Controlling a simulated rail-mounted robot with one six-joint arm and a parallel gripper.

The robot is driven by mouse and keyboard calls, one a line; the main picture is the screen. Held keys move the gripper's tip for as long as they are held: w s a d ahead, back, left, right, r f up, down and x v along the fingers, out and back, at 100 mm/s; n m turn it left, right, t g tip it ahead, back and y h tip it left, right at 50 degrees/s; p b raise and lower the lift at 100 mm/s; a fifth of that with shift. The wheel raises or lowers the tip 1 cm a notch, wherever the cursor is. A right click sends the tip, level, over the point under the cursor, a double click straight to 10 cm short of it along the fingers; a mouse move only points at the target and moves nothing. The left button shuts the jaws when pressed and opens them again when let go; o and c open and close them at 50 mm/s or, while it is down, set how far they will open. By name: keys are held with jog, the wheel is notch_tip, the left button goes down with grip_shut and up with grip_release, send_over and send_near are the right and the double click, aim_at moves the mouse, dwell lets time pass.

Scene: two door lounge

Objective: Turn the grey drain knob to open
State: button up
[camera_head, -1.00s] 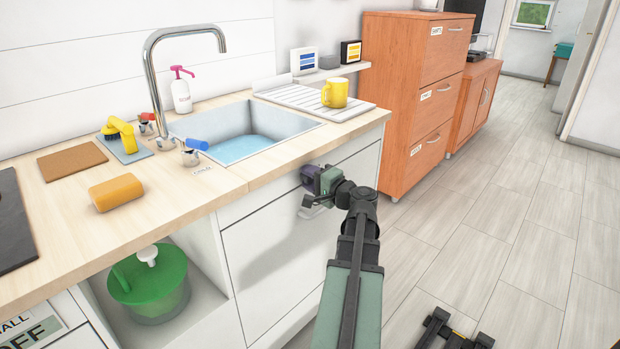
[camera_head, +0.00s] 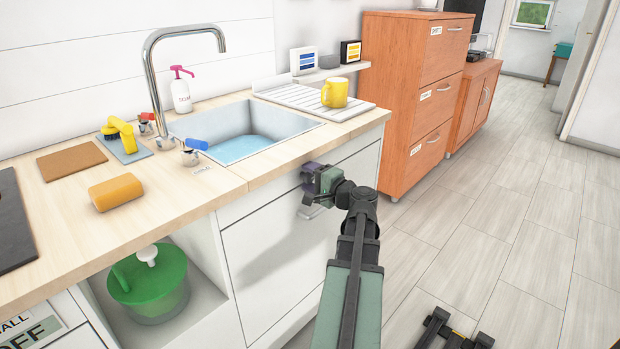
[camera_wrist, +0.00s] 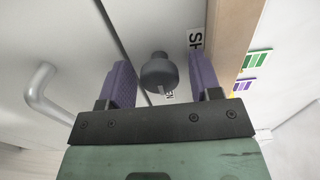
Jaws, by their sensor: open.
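The grey drain knob (camera_wrist: 158,72) is in the middle of the wrist view, on the white cabinet front. It is round, with a narrower stub and a pale mark at its near edge. My gripper (camera_wrist: 163,80) is open. One purple finger is on each side of the knob, with a visible gap on both sides. In the head view my gripper (camera_head: 314,180) is at the cabinet front just below the counter edge, and it hides the knob there.
A bar handle (camera_wrist: 40,92) is left of my gripper in the wrist view. The wooden counter (camera_head: 240,180) overhangs close by, with the sink (camera_head: 245,140) holding blue water above. An orange-brown drawer cabinet (camera_head: 415,110) stands to the right. The floor (camera_head: 500,230) is mostly clear.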

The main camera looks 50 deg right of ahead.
jog(key=shift+s, duration=0.1)
jog(key=s+a, duration=0.1)
jog(key=s, duration=0.9)
jog(key=shift+s+a, duration=0.15)
jog(key=shift+s, duration=0.15)
jog(key=w+a+r+n+g+y+p, duration=0.25)
jog(key=w+a+n+g+p, duration=0.25)
jog(key=a+p, duration=0.25)
jog(key=w+a+r+n+g+y+p, duration=0.1)
jog(key=w+a+n+g+y+p, duration=0.25)
jog(key=w+a+n+p, duration=0.3)
jog(key=w+a+r+n+g+h+p, duration=0.1)
jog(key=a+r+n+g+p, duration=0.3)
jog(key=a+r+p, duration=0.8)
jog(key=w+a+r+n+g+h+p, duration=0.2)
jog(key=a+r+n+g+p, duration=0.2)
jog(key=a+r+p, duration=0.7)
jog(key=a+g+p, duration=0.1)
jog(key=a+p, duration=0.6)
jog(key=a, duration=0.2)
jog(key=shift+r+h, duration=0.35)
jog(key=shift+h, duration=0.05)
